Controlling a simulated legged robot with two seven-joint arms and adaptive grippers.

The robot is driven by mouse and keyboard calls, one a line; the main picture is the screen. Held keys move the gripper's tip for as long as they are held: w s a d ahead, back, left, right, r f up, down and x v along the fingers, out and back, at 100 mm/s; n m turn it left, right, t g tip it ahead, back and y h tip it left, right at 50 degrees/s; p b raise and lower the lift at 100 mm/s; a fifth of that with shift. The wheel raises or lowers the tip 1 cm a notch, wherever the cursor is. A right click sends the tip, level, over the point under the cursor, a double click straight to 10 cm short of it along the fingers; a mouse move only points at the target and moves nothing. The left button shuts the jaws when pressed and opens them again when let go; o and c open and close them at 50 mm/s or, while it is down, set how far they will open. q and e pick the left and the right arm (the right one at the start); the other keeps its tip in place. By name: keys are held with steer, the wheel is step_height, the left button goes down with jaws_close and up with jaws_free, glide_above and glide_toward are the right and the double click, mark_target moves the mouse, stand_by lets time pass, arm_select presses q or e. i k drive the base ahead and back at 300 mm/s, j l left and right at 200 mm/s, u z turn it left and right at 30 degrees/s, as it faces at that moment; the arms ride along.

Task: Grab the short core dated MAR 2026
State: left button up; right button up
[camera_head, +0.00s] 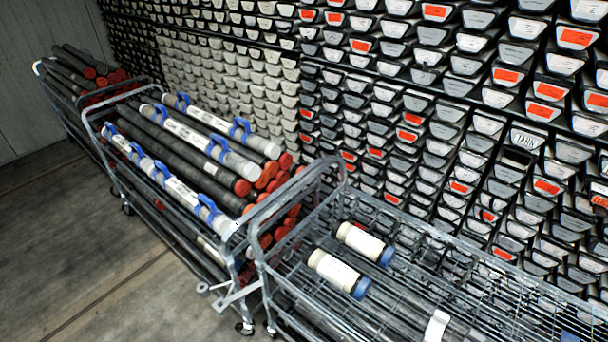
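Two short cores lie side by side on the wire top of the near cart. Each has a cream-white label and a blue end cap at its lower right. The rear short core (364,243) is a little farther back and to the right. The front short core (339,273) is nearer to me. The print on their labels is too small to read, so I cannot tell which bears MAR 2026. Neither gripper shows in the head view.
The near wire cart (480,262) also holds long dark tubes and a small white piece (436,326). A middle cart (92,118) carries long tubes with red caps and blue-handled white tubes (165,172). Another loaded cart stands behind. Stacked tray ends (480,125) line the wall. Floor (60,240) is clear at left.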

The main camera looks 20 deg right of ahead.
mark_target(380, 252)
steer(key=z, duration=1.3)
